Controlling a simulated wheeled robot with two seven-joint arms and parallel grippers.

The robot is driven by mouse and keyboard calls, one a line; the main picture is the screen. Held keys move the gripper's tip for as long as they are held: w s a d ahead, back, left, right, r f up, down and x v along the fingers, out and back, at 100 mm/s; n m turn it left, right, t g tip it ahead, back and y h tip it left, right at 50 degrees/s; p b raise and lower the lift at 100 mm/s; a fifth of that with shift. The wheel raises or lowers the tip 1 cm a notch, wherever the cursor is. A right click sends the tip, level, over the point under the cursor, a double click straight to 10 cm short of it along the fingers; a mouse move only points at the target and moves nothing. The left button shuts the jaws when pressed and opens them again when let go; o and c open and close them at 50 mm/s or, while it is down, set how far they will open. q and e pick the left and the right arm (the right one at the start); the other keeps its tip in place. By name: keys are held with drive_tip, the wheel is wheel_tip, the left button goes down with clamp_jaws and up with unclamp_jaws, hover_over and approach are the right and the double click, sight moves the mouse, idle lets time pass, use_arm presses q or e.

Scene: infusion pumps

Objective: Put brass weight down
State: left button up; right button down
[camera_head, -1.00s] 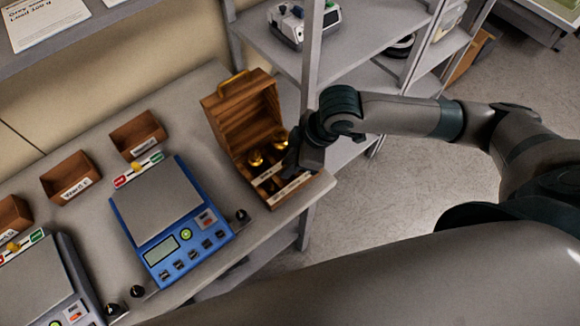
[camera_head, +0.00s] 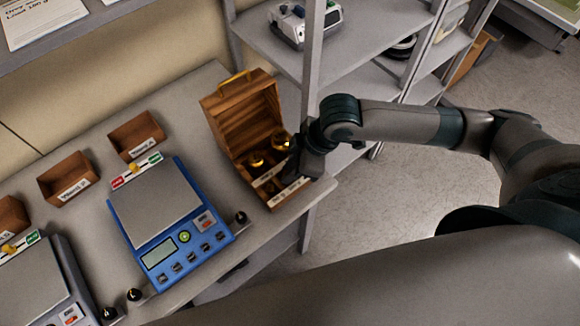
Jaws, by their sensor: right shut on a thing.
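An open wooden box (camera_head: 226,119) with a brass handle stands at the right end of the bench. Brass weights sit in its compartments, one of them near the middle (camera_head: 256,160). Another brass weight (camera_head: 281,139) shows at the box's right side, beside my right gripper. My right gripper (camera_head: 293,166) points down at the front right of the box and is shut on a brass weight. The dark fingers and wrist hide much of the grip, and I cannot tell whether the held weight touches the box floor. My left gripper is out of view.
A blue scale (camera_head: 158,205) stands left of the box, with a second scale (camera_head: 38,284) at the lower left. Small wooden trays (camera_head: 137,150) line the wall side. A metal shelf post (camera_head: 312,60) rises close behind my right wrist.

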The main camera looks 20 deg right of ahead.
drive_tip(key=c, duration=1.7)
unclamp_jaws()
drive_tip(key=shift+o, duration=0.2)
drive_tip(key=shift+w+r, duration=0.1)
drive_tip(key=shift+r, duration=0.2)
drive_tip(key=b+v, duration=0.2)
drive_tip(key=v, duration=1)
drive_tip(key=shift+r, duration=0.25)
